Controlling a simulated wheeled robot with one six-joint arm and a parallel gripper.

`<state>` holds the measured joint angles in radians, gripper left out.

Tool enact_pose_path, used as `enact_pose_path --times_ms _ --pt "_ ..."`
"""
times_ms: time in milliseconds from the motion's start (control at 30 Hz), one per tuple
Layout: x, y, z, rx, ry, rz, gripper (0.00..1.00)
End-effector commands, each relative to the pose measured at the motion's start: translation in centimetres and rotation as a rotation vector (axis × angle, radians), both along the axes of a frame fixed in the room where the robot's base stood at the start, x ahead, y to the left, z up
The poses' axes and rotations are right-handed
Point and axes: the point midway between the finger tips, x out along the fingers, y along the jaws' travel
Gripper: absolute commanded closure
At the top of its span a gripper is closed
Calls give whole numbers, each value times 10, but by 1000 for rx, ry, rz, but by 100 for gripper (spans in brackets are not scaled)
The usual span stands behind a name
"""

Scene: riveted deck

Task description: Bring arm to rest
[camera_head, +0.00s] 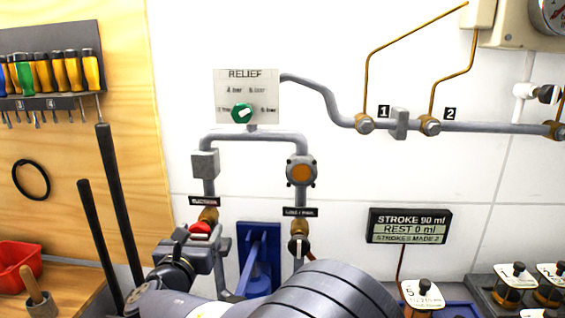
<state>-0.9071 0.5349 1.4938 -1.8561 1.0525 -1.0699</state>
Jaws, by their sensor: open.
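My arm comes in from the bottom of the head view, with a large grey ribbed link across the lower middle. My gripper (203,243) is at the lower left of the pipework, close to the red valve knob (200,229). Its jaws are open, and I see nothing held between them. Whether it touches the knob I cannot tell. The knob sits under a brass fitting and a small dark label. A dark valve handle (299,244) hangs under the right pipe branch, just above my arm link.
A RELIEF panel (246,97) with a green knob (242,113) is above. A blue bracket (259,258) stands behind my arm. A display (409,226) reads STROKE 90 ml, REST 0 ml. Dark bars (119,215), a red bin (17,266) and screwdrivers are left; labelled jars (423,296) are lower right.

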Motion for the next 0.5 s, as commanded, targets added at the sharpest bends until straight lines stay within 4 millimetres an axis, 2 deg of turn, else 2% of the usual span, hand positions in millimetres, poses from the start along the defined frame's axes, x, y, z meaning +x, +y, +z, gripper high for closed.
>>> enact_pose_path --times_ms 33,267,333,500 --pt "0 0 5 -36 5 0 35" --pt "-1 1 3 -173 15 1 35" --pt "-13 3 -1 -167 12 4 35" --pt "-27 3 -1 -165 13 2 35"
